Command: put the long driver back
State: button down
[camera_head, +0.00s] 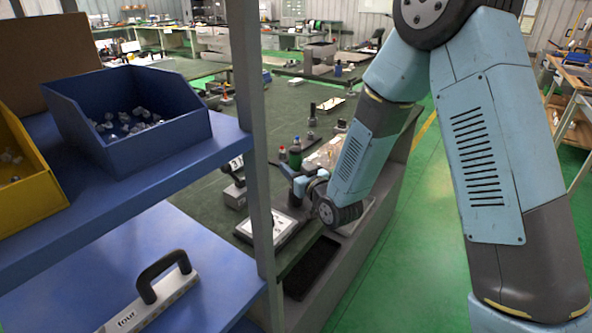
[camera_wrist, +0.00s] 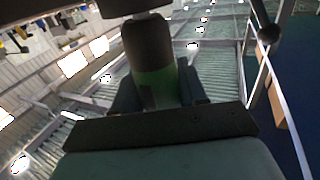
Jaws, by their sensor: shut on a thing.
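My gripper (camera_head: 291,174) is over the green bench top, at the end of my blue arm. In the wrist view, its two blue fingers (camera_wrist: 158,95) are closed on both sides of a dark, round-bodied thing with a green lower part, which I take to be the long driver (camera_wrist: 150,45). In the head view, a green upright piece with a dark top (camera_head: 295,153) shows just above the fingers and seems to be the same thing. The driver's tip is not clearly seen.
A white flat panel (camera_head: 270,228) and a black tray (camera_head: 312,268) lie at the bench's near side. A small marked block (camera_head: 236,163) stands left of the gripper. A shelf post (camera_head: 250,120) and a blue bin (camera_head: 128,115) are at the left. Green floor on the right is clear.

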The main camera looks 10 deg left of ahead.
jog(key=shift+f, duration=0.3)
jog(key=c, duration=0.6)
grip_release()
